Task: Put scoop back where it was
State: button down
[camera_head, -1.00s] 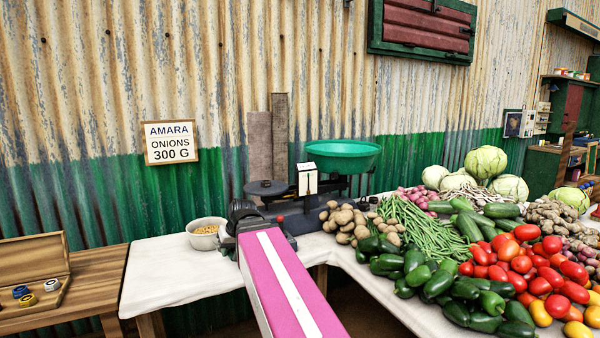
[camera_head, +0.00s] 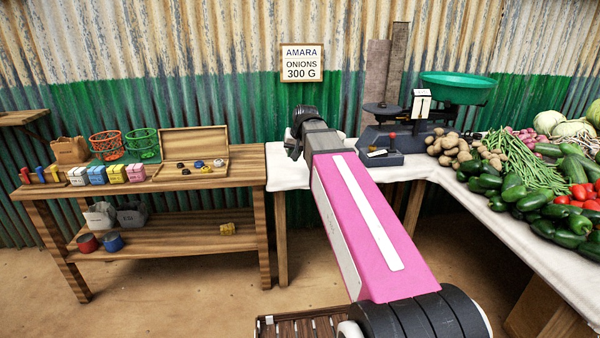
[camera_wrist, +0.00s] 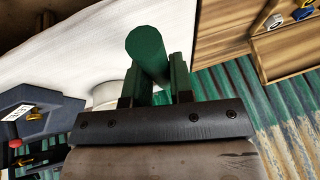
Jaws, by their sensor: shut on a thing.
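My gripper (camera_wrist: 161,78) shows in the wrist view, shut on a dark green, round-ended cylinder (camera_wrist: 147,45), which looks like the scoop's handle. The rest of the scoop is hidden. In the head view my dark gripper end (camera_head: 299,125) is above the left end of the white-covered table (camera_head: 288,172), and its fingertips and the scoop cannot be made out.
The balance scale (camera_head: 392,137) with its green pan (camera_head: 458,87) stands right of my arm, beside potatoes (camera_head: 452,148) and other vegetables. To the left is a wooden bench (camera_head: 215,180) with an open weight box (camera_head: 195,141), coloured packets and wire baskets. Some white cloth beneath the gripper is clear.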

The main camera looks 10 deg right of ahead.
jog(key=w+d+f, duration=0.4)
jog(key=w+d, duration=0.1)
jog(key=w+d+f, duration=0.2)
jog(key=w+f, duration=0.1)
jog(key=shift+w+d, duration=0.15)
jog(key=shift+d, duration=0.1)
jog(key=shift+f, duration=1.95)
jog(key=c, duration=1)
grip_release()
jog(key=shift+f, duration=0.1)
jog(key=v, duration=1.2)
jog(key=s+a+f+g+h, duration=0.1)
jog(key=s+f+g, duration=0.1)
jog(key=s+f, duration=1)
jog(key=s+a+f+g+h, duration=0.1)
jog(key=s+f+g, duration=0.1)
jog(key=s+f, duration=1)
notch_tip(320, 180, down, 5)
jog(key=shift+s+a+f+n+g, duration=0.1)
jog(key=shift+s+a+n+g, duration=0.2)
jog(key=shift+s+a+g, duration=0.1)
